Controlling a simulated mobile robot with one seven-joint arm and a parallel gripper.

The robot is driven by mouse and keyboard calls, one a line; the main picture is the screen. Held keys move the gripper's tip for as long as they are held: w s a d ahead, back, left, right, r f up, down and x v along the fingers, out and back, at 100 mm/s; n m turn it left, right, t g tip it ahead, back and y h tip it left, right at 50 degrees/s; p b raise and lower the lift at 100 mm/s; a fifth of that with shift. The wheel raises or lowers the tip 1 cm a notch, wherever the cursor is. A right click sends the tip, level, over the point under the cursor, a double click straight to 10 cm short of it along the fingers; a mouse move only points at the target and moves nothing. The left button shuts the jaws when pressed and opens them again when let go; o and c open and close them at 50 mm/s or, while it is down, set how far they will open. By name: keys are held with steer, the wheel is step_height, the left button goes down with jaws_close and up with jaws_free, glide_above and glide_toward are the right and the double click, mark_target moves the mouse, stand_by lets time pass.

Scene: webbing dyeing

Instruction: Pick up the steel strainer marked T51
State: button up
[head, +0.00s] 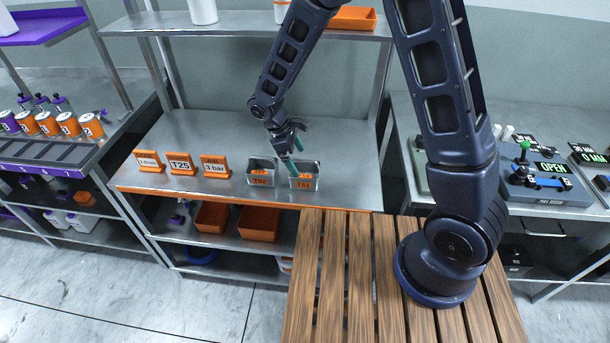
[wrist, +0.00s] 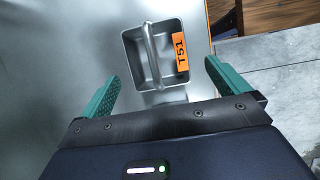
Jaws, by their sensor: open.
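The steel strainer marked T51 (head: 303,177) is a small square metal box with an orange label, standing on the steel shelf near its front edge in the head view. In the wrist view the strainer (wrist: 131,68) shows from above, with a bar handle (wrist: 154,55) arching across it and its T51 label toward the right. My gripper (head: 292,160) is above the strainers in the head view. In the wrist view its teal fingers (wrist: 160,82) are open and spread wide, one to each side below the strainer, with nothing between them.
A second strainer (head: 260,179) with an orange label stands just left of T51. Orange signs (head: 181,164) stand further left on the same steel shelf (head: 215,130). Orange bins (head: 259,224) sit on the shelf below. A slatted wooden surface (head: 335,270) lies in front.

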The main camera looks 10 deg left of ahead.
mark_target(305, 169)
steer(key=shift+w+x, duration=0.1)
steer(key=shift+x, duration=1.5)
steer(key=shift+w+x, duration=0.15)
steer(key=shift+x, duration=1.45)
steer(key=shift+d, duration=0.15)
steer(key=c, duration=1)
steer(key=shift+o, duration=0.2)
steer(key=shift+r, duration=0.1)
